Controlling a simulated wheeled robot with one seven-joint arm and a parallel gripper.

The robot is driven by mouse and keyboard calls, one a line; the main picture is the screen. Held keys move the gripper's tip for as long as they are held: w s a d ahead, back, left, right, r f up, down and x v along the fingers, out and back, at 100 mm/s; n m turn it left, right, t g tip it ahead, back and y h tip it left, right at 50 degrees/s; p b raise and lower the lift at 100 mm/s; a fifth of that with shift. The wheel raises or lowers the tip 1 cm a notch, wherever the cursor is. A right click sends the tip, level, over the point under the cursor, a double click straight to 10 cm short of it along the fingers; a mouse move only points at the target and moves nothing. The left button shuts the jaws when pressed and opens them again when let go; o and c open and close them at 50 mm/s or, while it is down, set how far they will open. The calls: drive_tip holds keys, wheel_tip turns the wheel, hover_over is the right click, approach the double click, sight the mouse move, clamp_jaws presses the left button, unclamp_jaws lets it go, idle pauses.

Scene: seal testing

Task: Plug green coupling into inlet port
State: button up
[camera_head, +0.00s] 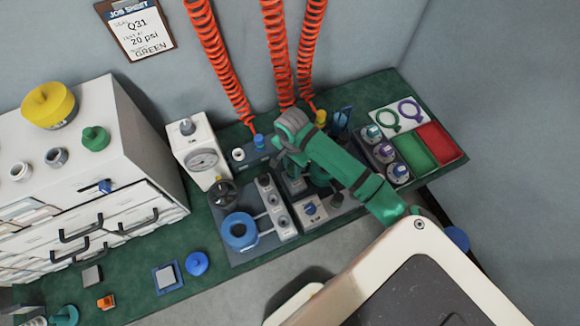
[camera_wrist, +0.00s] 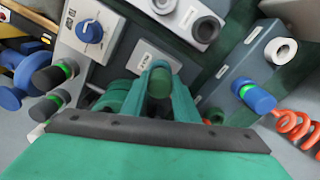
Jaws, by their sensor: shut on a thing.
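My gripper (camera_wrist: 160,92) is shut on the green coupling (camera_wrist: 159,78), a dark green cylinder between the teal fingers in the wrist view. In the head view my arm comes in from the right and ends over the middle of the bench. It hides the coupling and the lower end of the middle red hose (camera_head: 277,50). A small white label plate (camera_wrist: 151,58) lies just beyond the fingertips in the wrist view, its text too small to read. I cannot make out the inlet port, nor whether the coupling touches anything.
A blue coupling (camera_head: 259,140) and a yellow one (camera_head: 321,117) on red hoses flank my gripper. Knobs and trays are right. The front mat has free room.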

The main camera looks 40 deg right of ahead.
drive_tip(key=shift+f, duration=0.25)
drive_tip(key=o, duration=1.2)
drive_tip(key=shift+r, duration=0.1)
wheel_tip(320, 180, up, 11)
drive_tip(key=shift+a+f, duration=0.1)
drive_tip(key=shift+f, duration=0.1)
